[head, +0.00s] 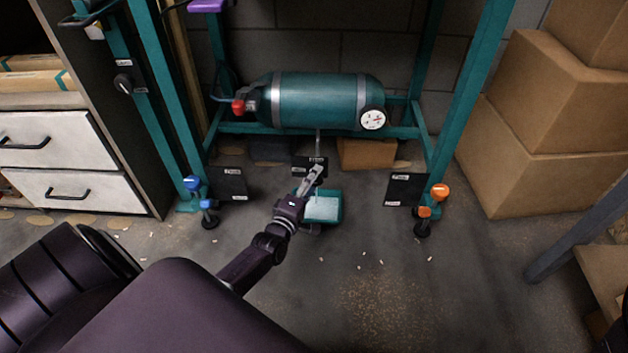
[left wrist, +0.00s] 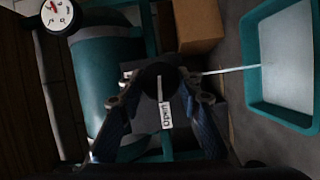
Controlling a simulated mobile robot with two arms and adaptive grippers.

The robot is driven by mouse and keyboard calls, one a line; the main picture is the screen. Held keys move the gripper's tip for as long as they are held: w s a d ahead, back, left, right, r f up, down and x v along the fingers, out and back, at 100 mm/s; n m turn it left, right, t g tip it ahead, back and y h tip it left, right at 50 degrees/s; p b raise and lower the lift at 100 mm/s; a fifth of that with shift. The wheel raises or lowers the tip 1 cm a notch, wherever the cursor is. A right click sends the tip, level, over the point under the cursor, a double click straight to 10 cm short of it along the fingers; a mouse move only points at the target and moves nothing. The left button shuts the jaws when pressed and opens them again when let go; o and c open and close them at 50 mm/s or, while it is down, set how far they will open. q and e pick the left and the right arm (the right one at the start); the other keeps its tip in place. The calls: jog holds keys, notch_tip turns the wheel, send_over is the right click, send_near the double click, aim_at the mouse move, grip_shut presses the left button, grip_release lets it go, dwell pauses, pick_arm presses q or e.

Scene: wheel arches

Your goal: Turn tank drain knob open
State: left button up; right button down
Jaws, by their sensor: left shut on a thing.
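The teal tank (head: 325,100) lies on its side in the teal frame; it also shows in the left wrist view (left wrist: 95,75). The drain knob (left wrist: 160,75) is a dark round knob below the tank. Its white pointer line points toward a white label reading "Open" (left wrist: 167,116). My left gripper (head: 315,174) reaches under the tank, and its fingers are shut on either side of the knob. A thin pale stream (left wrist: 232,70) runs from beside the knob to a teal tray (left wrist: 252,80) with pale contents. In the head view the tray (head: 338,217) sits on the floor behind my gripper.
A round gauge (head: 372,118) and a red-handled fitting (head: 238,106) are on the tank's ends. Cardboard boxes (head: 540,120) stack at right, drawers (head: 60,190) at left. The front floor is mostly clear.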

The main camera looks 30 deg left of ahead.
pick_arm(q)
jog(key=shift+f, duration=0.1)
jog(key=o, duration=1.2)
jog(key=shift+c, duration=0.2)
jog(key=s+d, duration=0.2)
jog(key=s, duration=1)
jog(key=shift+r, duration=0.3)
jog(key=shift+w, duration=0.1)
